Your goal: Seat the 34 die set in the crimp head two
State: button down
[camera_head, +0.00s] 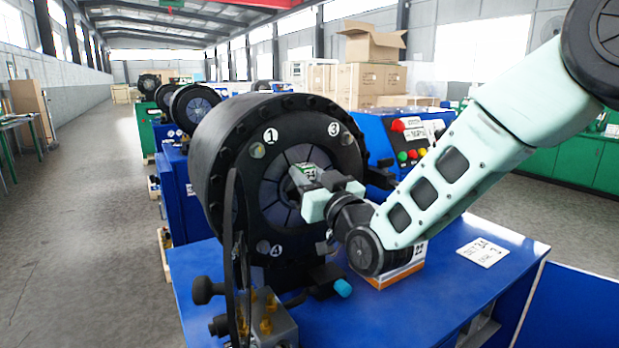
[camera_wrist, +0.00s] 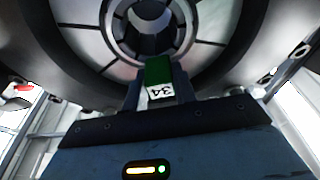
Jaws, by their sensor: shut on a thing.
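My gripper (camera_head: 318,190) is shut on the 34 die set (camera_head: 304,174), a small block with a white label. In the wrist view the die set (camera_wrist: 158,72) is green on top, its 34 label upside down, between my gripper's dark fingers (camera_wrist: 159,92). The block points at the central opening of the large black crimp head (camera_head: 228,130). In the wrist view the round opening (camera_wrist: 148,42) lies just beyond the block. I cannot tell whether its far end is inside. The head's face shows marks 1, 3 and 4; no 2 shows, and my arm covers the lower right.
A blue machine top (camera_head: 420,300) carries the head. A box marked 22 (camera_head: 408,268) stands under my wrist, and a white card (camera_head: 482,251) lies right of it. A control panel (camera_head: 412,140) stands behind. Hoses and fittings (camera_head: 262,315) crowd the front left. More crimp machines (camera_head: 190,105) stand further left.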

jog(key=c, duration=1)
grip_release()
jog(key=shift+r, duration=0.15)
jog(key=shift+c, duration=0.2)
jog(key=shift+f, duration=0.3)
jog(key=b+v, duration=0.8)
jog(key=v, duration=0.9)
jog(key=shift+s+b, duration=0.15)
jog(key=shift+b, duration=0.25)
jog(key=shift+d, duration=0.1)
